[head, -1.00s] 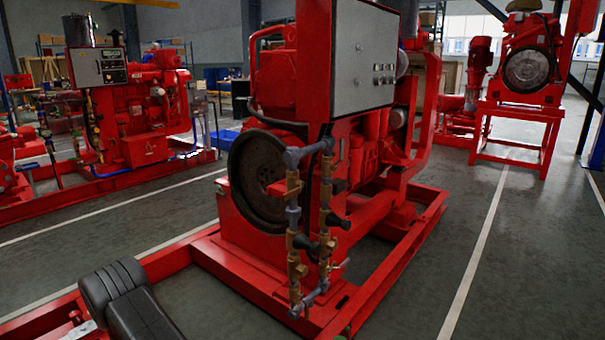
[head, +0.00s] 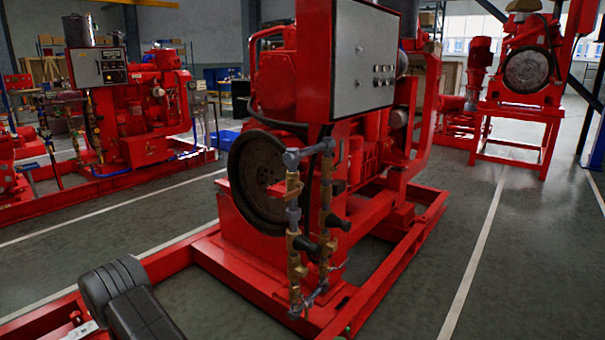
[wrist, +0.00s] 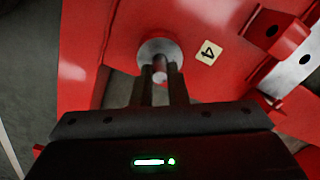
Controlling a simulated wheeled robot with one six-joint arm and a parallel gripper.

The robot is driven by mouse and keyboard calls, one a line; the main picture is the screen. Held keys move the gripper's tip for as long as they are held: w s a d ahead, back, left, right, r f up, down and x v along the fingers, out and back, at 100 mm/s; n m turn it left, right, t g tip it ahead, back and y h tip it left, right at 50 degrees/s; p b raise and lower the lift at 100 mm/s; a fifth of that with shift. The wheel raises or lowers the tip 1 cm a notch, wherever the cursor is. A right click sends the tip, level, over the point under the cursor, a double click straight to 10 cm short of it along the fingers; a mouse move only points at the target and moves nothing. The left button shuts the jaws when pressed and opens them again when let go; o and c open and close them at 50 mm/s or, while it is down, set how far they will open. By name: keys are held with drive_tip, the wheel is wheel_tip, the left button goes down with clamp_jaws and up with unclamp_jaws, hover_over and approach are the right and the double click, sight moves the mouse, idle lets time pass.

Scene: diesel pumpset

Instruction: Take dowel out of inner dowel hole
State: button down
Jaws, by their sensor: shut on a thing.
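In the wrist view a small light metal dowel (wrist: 160,72) sits between the two dark fingers of my gripper (wrist: 160,64), which is shut on it. The fingertips are in front of a round grey metal collar (wrist: 160,48) on the red frame. The collar appears to surround the dowel hole, but the hole itself is hidden. How deep the dowel sits in it cannot be told. In the head view only dark links of my arm show at the lower left; the dowel and fingertips cannot be made out.
A red bracket with a grey plate (wrist: 290,65) stands at the right of the wrist view. In the head view the red diesel pumpset (head: 330,170) has brass-valved pipes (head: 295,240) in front. Grey floor (head: 520,260) lies clear at right.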

drive_tip(key=shift+r+p, duration=0.55)
drive_tip(key=shift+r, duration=0.65)
idle(0.4)
drive_tip(key=shift+r+p, duration=1.15)
drive_tip(key=shift+r, duration=1.3)
